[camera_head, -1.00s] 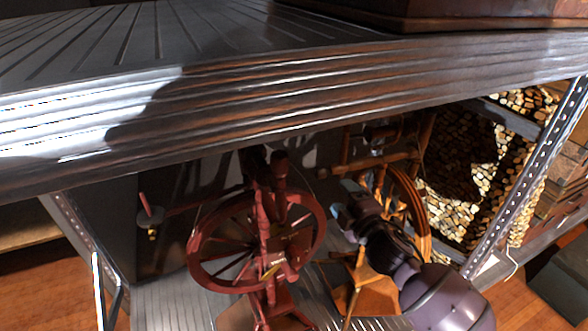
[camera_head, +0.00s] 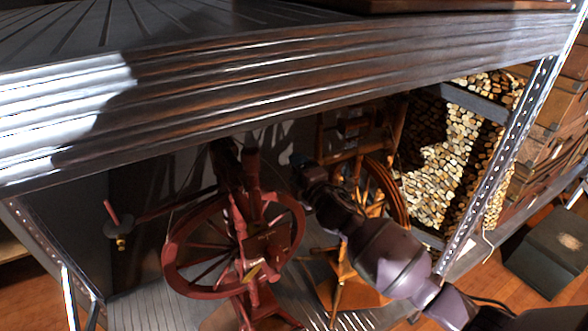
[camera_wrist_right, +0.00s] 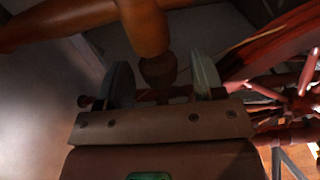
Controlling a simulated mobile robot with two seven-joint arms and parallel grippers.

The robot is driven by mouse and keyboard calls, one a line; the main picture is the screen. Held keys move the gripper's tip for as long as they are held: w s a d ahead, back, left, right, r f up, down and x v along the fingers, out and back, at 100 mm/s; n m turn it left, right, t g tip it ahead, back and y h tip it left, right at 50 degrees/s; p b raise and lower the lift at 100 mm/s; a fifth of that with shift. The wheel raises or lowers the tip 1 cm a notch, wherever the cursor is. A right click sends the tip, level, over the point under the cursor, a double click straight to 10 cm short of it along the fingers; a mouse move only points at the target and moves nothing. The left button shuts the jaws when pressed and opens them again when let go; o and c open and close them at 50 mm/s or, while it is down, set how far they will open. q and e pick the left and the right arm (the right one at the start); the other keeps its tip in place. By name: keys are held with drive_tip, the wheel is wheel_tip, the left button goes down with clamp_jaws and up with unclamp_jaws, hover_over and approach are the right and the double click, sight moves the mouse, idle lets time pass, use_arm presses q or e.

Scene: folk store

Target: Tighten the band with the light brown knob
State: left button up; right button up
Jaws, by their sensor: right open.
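A light brown spinning wheel (camera_head: 385,190) stands on the lower shelf, partly hidden behind my right arm. A dark red spinning wheel (camera_head: 235,240) stands to its left. My right gripper (camera_head: 296,163) reaches in between the two wheels, its tip dark and small in the head view. In the right wrist view the right gripper (camera_wrist_right: 163,82) is open. A turned wooden knob (camera_wrist_right: 158,70) shows between its two fingers, below a lighter brown wooden post (camera_wrist_right: 145,25). I cannot tell whether the fingers touch it. My left gripper is not in view.
The thick edge of the upper shelf (camera_head: 250,85) runs just above the wheels and my arm. A perforated metal post (camera_head: 500,155) stands at the right. Stacked logs (camera_head: 450,150) show behind. The red wheel's rim (camera_wrist_right: 275,50) is close to the gripper's right.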

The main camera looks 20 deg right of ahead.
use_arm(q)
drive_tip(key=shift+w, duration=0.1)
use_arm(e)
drive_tip(key=shift+w+a, duration=0.15)
drive_tip(key=shift+w, duration=0.55)
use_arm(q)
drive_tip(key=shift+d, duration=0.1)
